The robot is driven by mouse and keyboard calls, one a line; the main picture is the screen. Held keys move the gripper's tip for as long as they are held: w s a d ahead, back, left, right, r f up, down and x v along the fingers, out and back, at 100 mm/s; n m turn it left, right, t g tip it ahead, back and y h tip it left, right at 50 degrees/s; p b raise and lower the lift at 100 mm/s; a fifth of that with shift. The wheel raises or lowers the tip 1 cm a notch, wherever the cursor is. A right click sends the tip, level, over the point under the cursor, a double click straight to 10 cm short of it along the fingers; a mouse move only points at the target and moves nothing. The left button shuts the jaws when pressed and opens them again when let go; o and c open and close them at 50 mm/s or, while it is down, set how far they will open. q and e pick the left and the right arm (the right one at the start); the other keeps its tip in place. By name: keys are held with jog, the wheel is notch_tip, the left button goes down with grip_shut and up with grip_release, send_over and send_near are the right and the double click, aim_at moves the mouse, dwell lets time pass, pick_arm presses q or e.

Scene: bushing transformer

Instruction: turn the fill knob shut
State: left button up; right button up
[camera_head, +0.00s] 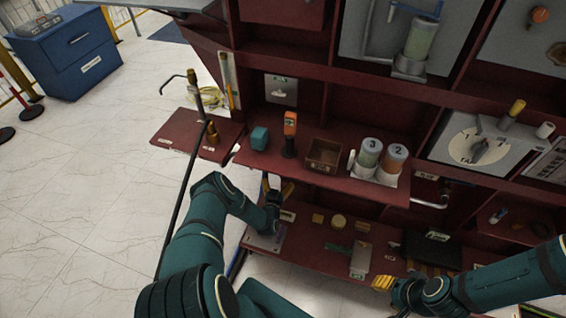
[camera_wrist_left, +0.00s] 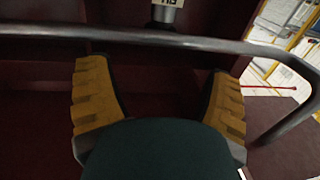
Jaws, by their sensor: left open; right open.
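No part is clearly marked as the fill knob. A brass fitting (camera_head: 212,134) stands on the red side shelf at the left in the head view. My left gripper (camera_head: 276,188) is open at the front edge of the red rack, below the middle shelf. In the left wrist view its two yellow fingers (camera_wrist_left: 160,100) are spread with nothing seen between them. A grey metal bar (camera_wrist_left: 150,39) crosses above them, and a labelled metal cylinder (camera_wrist_left: 167,10) shows at the top. My right gripper (camera_head: 392,287) is open at the lower shelf's front, partly hidden.
The middle shelf holds a teal block (camera_head: 259,138), an orange handheld device (camera_head: 290,133), an open brown box (camera_head: 323,156) and numbered jars (camera_head: 370,155). A tap dial (camera_head: 480,147) is at the right. Small parts lie on the lower shelf (camera_head: 310,250).

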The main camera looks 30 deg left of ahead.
pick_arm(q)
jog(key=b+x, duration=0.3)
jog(key=x, duration=0.7)
jog(key=shift+w+a+f+b, duration=0.1)
jog(key=shift+w+f+b, duration=0.05)
jog(key=shift+w+b, duration=0.2)
jog(key=shift+w+a, duration=0.25)
jog(key=shift+w, duration=0.3)
jog(key=shift+c, duration=0.3)
jog(key=c, duration=1.1)
